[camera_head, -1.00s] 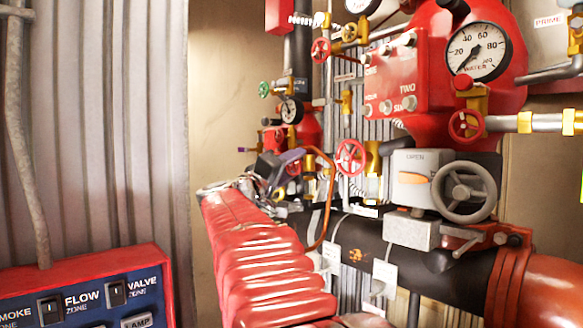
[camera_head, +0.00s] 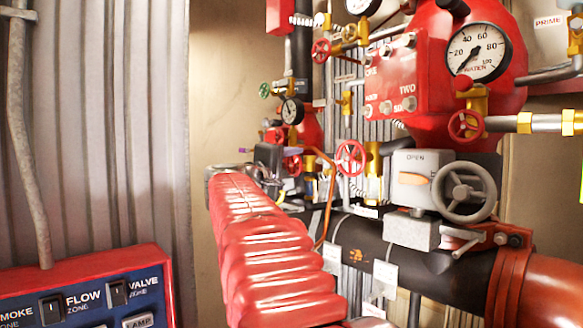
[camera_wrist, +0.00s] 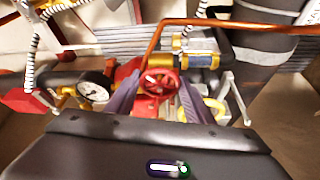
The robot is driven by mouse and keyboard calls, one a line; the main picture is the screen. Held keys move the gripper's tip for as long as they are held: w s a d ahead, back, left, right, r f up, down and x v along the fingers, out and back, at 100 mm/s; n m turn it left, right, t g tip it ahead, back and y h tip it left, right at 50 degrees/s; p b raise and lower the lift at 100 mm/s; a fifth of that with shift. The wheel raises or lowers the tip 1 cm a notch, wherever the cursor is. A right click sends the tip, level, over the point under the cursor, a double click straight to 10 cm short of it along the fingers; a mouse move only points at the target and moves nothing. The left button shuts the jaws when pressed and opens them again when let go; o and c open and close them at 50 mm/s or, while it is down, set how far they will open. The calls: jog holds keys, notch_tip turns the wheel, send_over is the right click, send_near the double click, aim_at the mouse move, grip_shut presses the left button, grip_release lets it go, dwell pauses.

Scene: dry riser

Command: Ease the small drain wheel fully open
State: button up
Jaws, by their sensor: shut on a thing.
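The small red wheel (camera_wrist: 157,84) sits between the two purple-grey fingers of my gripper (camera_wrist: 159,88) in the wrist view. The gripper is shut on its rim, one finger on each side. In the head view the red wheel (camera_head: 292,165) shows just right of the dark gripper body (camera_head: 268,158), at the far end of my red-sleeved arm. The wheel's opening angle cannot be read.
A copper-coloured tube (camera_wrist: 240,24) crosses near the gripper. Another red wheel (camera_head: 350,157) is to the right, with a grey handwheel (camera_head: 464,192) farther right. A pressure gauge (camera_wrist: 92,91) lies left of the wheel in the wrist view. A blue-faced panel (camera_head: 85,300) stands front left.

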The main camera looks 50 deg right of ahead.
jog(key=shift+w+n+y, duration=0.15)
jog(key=shift+n+y, duration=0.25)
jog(key=shift+n, duration=0.7)
jog(key=shift+f, duration=0.1)
jog(key=o, duration=1)
jog(key=shift+o, duration=0.2)
jog(key=shift+a, duration=0.55)
jog(key=s+a, duration=0.2)
jog(key=a, duration=1)
jog(key=shift+s+a, duration=0.2)
